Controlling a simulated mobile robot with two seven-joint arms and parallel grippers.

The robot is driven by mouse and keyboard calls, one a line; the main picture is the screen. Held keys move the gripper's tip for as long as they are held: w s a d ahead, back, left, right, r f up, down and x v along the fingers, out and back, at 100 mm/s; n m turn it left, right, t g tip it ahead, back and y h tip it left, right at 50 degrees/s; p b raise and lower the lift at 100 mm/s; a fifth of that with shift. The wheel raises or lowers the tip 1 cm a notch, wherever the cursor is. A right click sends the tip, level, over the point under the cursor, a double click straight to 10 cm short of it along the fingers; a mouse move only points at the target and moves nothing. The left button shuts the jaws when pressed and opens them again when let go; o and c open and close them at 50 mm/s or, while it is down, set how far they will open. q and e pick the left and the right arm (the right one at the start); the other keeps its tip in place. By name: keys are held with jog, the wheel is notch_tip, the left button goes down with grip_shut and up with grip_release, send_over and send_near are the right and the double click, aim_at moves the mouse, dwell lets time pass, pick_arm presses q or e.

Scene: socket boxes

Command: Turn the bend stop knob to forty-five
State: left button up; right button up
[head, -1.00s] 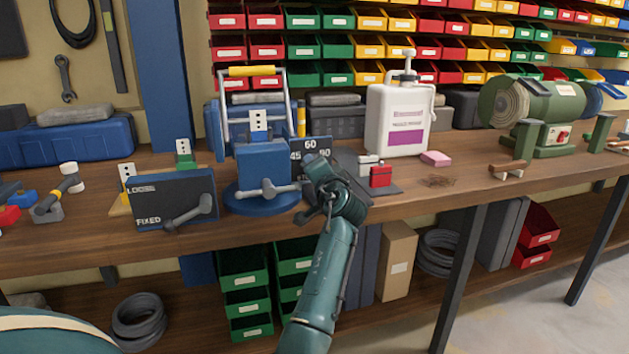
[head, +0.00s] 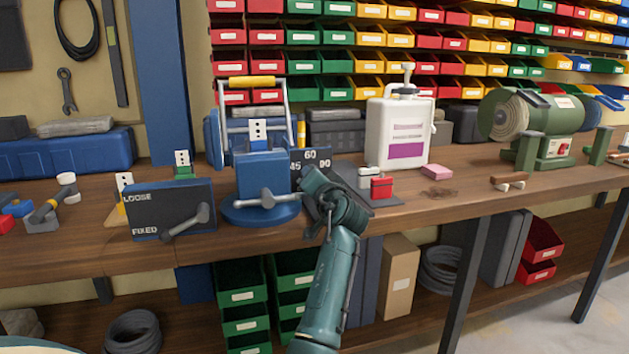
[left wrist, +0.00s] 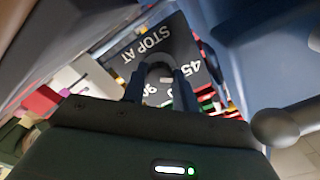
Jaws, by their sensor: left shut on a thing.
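The dark bend stop plate (head: 311,155) stands on the bench just right of the blue bending block (head: 263,175), with 60 at its top and 45 at its left. In the left wrist view the plate (left wrist: 180,42) reads "STOP AT" and 45, with another number partly covered. My left gripper (head: 312,178) is in front of the plate. Its two fingers (left wrist: 160,82) are shut on the dark knob (left wrist: 158,68) at the plate's face. The knob's pointer is hidden, so its setting cannot be read. My right gripper is not in view.
A LOOSE/FIXED box (head: 170,210) with a lever stands left of the bender. A grey lever (head: 268,199) fronts the blue block. A red block (head: 381,188) and a white pump bottle (head: 400,135) stand to the right.

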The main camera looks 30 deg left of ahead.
pick_arm(q)
jog(key=o, duration=1)
jog(key=shift+c, duration=0.2)
jog(key=p+v, duration=0.1)
jog(key=v, duration=1.2)
jog(key=shift+d, duration=0.1)
